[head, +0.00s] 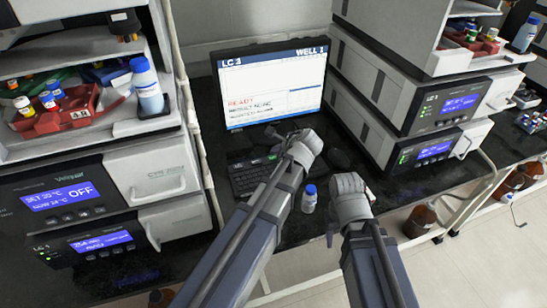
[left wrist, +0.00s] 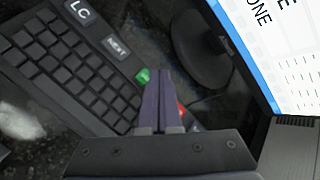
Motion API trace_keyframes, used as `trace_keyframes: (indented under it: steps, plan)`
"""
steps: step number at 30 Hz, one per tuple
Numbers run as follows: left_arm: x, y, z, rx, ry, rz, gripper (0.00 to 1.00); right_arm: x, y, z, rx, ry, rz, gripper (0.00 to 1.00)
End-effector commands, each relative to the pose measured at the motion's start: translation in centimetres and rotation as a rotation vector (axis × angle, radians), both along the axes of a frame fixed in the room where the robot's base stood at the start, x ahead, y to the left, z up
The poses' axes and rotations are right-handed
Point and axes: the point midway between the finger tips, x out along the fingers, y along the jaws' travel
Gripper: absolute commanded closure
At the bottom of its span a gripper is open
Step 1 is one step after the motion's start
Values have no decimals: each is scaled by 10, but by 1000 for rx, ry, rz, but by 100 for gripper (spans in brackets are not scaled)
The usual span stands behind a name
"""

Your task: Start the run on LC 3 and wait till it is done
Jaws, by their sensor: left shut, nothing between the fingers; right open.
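The monitor (head: 275,85) at the back of the bench reads LC 3 and WELL 1 at the top, with READY in orange lower down. Small lines under it are too blurred to read surely. A dark keyboard (head: 252,178) lies in front of it; the left wrist view shows its LC and NEXT labels. A green button (left wrist: 142,76) shows just left of my left gripper (left wrist: 164,72), and a red part (left wrist: 181,112) shows partly hidden behind its fingers. The left fingers are shut and empty; touching cannot be told. My right gripper (head: 350,187) is open, right of the keyboard.
A small blue-capped vial (head: 309,197) stands between my two arms. Instrument stacks flank the bench: one at left (head: 150,175) with a red tray (head: 60,115) and bottle (head: 147,85), one at right (head: 385,90). Brown bottles (head: 420,219) stand low at right.

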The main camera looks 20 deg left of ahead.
Motion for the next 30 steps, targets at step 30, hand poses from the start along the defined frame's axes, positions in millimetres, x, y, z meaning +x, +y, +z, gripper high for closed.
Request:
trace_keyframes:
  steps: [30]
  plan:
    - [0, 0, -9, 0, 0, 0, 100, 0, 0, -9, 0, 0, 0, 50]
